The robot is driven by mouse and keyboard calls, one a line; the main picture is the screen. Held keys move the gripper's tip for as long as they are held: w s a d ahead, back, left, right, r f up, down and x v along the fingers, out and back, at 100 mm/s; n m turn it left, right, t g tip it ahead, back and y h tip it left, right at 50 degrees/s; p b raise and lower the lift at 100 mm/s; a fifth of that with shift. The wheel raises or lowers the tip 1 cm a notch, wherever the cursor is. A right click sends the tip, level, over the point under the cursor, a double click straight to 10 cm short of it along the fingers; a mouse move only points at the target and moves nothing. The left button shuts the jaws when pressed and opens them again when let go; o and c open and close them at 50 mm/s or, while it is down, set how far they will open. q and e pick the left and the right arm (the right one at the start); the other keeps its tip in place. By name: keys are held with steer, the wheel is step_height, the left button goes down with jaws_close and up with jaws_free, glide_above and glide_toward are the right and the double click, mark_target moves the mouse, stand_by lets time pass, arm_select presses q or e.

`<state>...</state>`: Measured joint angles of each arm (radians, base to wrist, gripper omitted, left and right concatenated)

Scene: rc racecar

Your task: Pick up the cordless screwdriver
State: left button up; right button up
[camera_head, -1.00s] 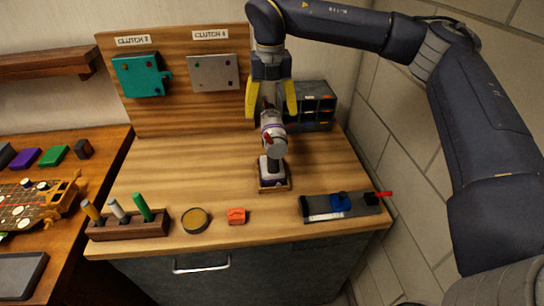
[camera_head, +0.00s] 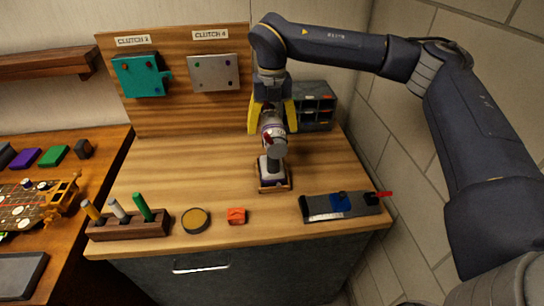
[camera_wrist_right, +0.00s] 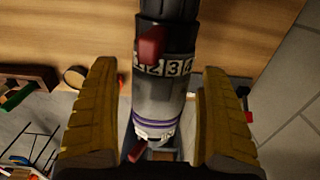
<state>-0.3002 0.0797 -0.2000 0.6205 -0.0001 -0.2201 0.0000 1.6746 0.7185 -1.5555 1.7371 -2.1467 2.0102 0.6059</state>
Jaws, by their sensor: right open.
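The cordless screwdriver (camera_head: 273,146) stands upright in a small wooden holder (camera_head: 274,188) on the workbench. It has a grey and white body with a red part and a dark lower section. My right gripper (camera_head: 272,128) is at the screwdriver's upper part, with one yellow finger on each side. In the right wrist view the screwdriver (camera_wrist_right: 162,85) lies between the open fingers (camera_wrist_right: 160,125), with a visible gap on both sides. A numbered ring and a red switch show on it. My left gripper is not in view.
A grey drawer organiser (camera_head: 315,105) stands close behind, to the right. A wooden panel (camera_head: 180,112) rises behind.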

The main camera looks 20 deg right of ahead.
steer(key=shift+f, duration=0.25)
stand_by(0.3)
steer(key=shift+r, duration=0.1)
steer(key=c, duration=1.7)
steer(key=shift+r, duration=0.1)
steer(key=shift+r, duration=12.4)
